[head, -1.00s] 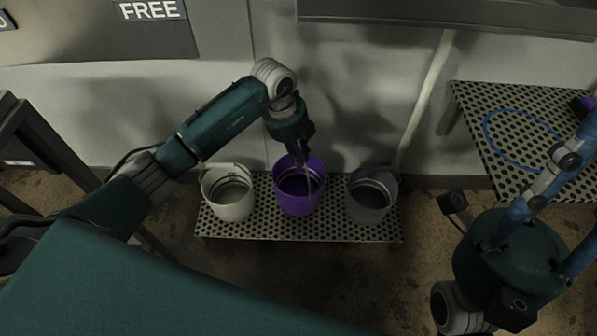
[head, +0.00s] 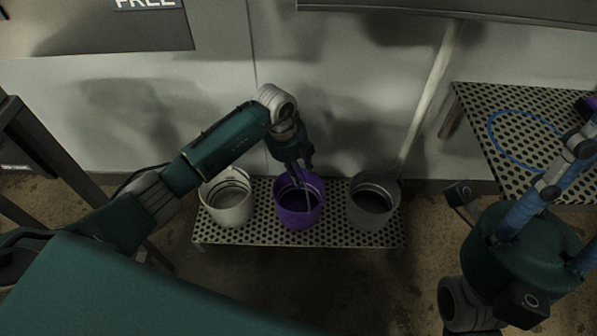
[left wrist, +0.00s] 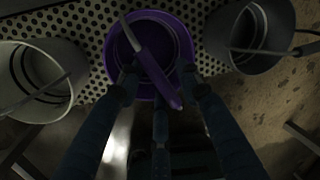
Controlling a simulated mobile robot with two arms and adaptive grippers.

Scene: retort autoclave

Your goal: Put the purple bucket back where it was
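The purple bucket (head: 298,214) stands upright on a perforated metal bench (head: 262,239), between a white bucket (head: 229,205) and a dark grey bucket (head: 373,208). My left gripper (head: 299,174) is just above the purple bucket. In the left wrist view, the left gripper's fingers (left wrist: 157,82) are spread apart around the raised purple handle (left wrist: 150,62), with the bucket (left wrist: 124,47) below. Contact with the handle is hard to judge. My right gripper is not clearly seen; only parts of my right arm show at the right of the head view.
A second perforated table (head: 525,140) at the right holds a blue ring (head: 507,115). A pale pipe (head: 432,95) runs down the wall behind the dark grey bucket. Dark frame legs (head: 45,140) stand at the left. The floor in front of the bench is clear.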

